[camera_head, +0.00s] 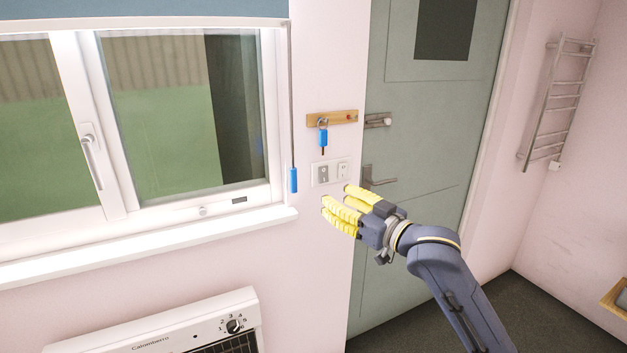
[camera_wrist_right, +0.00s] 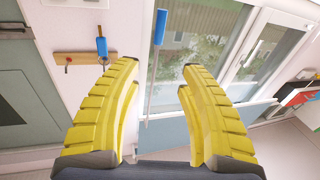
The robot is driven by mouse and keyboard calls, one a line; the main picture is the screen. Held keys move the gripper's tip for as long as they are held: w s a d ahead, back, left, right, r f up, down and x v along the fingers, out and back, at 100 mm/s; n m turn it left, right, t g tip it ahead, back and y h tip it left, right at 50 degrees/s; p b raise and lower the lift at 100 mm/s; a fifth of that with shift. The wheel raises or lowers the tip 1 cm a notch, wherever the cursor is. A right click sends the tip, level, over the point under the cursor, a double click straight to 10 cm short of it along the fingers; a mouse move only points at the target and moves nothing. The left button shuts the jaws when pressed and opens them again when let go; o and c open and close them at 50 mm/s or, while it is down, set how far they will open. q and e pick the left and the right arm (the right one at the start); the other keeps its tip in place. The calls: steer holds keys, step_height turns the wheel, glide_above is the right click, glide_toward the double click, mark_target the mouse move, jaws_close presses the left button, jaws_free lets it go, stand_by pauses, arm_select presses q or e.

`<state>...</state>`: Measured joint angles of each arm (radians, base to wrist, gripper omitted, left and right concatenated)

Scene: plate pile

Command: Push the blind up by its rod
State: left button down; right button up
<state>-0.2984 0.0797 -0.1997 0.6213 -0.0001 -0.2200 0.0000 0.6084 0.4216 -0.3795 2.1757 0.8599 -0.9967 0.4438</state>
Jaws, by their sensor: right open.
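The blue blind (camera_head: 140,10) covers a strip at the top of the window; its light blue face also shows low in the upside-down right wrist view (camera_wrist_right: 165,133). Its thin grey rod (camera_head: 291,90) hangs at the window's right side, ending in a blue handle (camera_head: 293,180). My right gripper (camera_head: 333,208), with yellow ribbed fingers, is open and empty, right of and slightly below the handle. In the right wrist view, the rod (camera_wrist_right: 152,90) and handle (camera_wrist_right: 160,28) appear between the spread fingers (camera_wrist_right: 160,72), apparently beyond them. My left gripper is not in view.
A wooden key rack (camera_head: 345,118) with a blue-tagged key (camera_head: 323,138) and a switch plate (camera_head: 332,172) are on the wall near the gripper. The sill (camera_head: 150,243) juts out below the window. A heater (camera_head: 160,325) stands below; a green door (camera_head: 425,130) is right.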

mark_target(296, 180)
steer(key=shift+m, duration=0.3)
steer(key=x, duration=0.6)
steer(key=f+x, duration=0.1)
steer(key=x, duration=1)
steer(key=shift+w+a+f, duration=0.1)
steer(key=shift+w+f, duration=0.05)
steer(key=shift+w, duration=0.15)
jaws_close()
